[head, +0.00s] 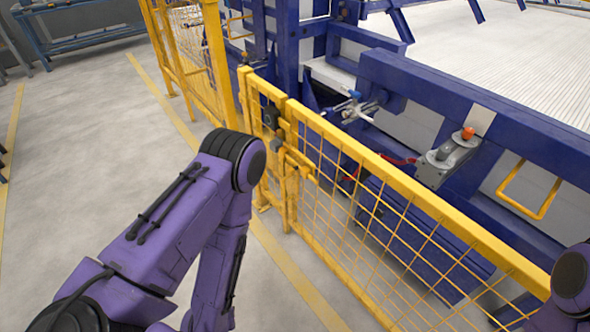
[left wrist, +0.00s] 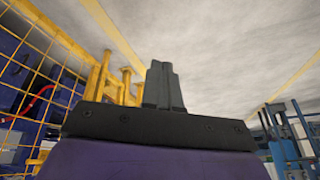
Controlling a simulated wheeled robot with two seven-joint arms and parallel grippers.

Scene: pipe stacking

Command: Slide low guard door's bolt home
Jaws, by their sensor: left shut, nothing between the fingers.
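The low guard door (head: 412,190) is a yellow frame with wire mesh, standing upright beside the blue machine. At its left end, by the yellow post (head: 243,95), are dark latch parts (head: 271,115) and a yellow bolt (head: 299,163). I cannot tell how far the bolt sits in its seat. My left gripper (left wrist: 162,86) is shut and empty in the left wrist view. Yellow upright parts (left wrist: 118,84) of the door or its fittings show beyond the fingers, apparently apart from them. The head view shows my left arm but not its gripper. My right gripper is not in view.
The blue machine frame (head: 470,95) stands behind the door, with a grey control box (head: 448,158) bearing an orange button. A taller yellow mesh fence (head: 207,60) runs off to the back left. The concrete floor (head: 70,150) at left is clear, with yellow lines.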

